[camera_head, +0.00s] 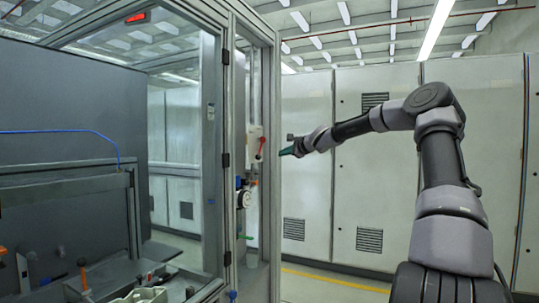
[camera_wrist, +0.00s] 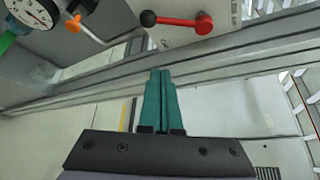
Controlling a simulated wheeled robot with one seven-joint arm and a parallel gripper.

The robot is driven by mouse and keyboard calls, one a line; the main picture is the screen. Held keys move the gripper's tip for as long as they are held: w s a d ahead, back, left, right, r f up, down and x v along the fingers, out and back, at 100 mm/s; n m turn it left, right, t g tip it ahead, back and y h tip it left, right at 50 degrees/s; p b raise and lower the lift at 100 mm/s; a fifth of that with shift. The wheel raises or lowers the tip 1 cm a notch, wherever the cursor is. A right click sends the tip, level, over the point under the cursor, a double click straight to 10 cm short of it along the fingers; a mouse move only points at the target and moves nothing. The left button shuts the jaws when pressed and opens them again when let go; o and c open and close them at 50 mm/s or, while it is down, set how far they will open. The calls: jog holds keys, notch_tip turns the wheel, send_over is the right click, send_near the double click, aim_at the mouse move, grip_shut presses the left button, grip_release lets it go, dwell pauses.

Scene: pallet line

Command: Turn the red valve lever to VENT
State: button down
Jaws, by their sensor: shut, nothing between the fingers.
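The red valve lever (camera_head: 261,148) is on a pale panel (camera_head: 253,150) inside the narrow side bay of the machine frame. In the wrist view the lever (camera_wrist: 178,21) lies near the top, with a black ball at its left end and a round red hub at its right. My gripper (camera_head: 284,152) is to the right of the lever in the head view, apart from it. In the wrist view my gripper (camera_wrist: 161,72) has its teal fingers together and empty, below the lever in the picture. I cannot read a VENT mark.
A metal frame post (camera_wrist: 240,62) runs between the fingers and the panel in the wrist view. A round gauge (camera_wrist: 30,14) and an orange-handled part (camera_wrist: 73,24) are to the lever's left. Grey cabinets (camera_head: 305,120) stand behind my arm.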

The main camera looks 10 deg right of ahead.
jog(key=w+a, duration=0.6)
jog(key=a, duration=0.1)
jog(key=shift+f, duration=0.25)
jog(key=shift+a, duration=0.15)
dwell(0.6)
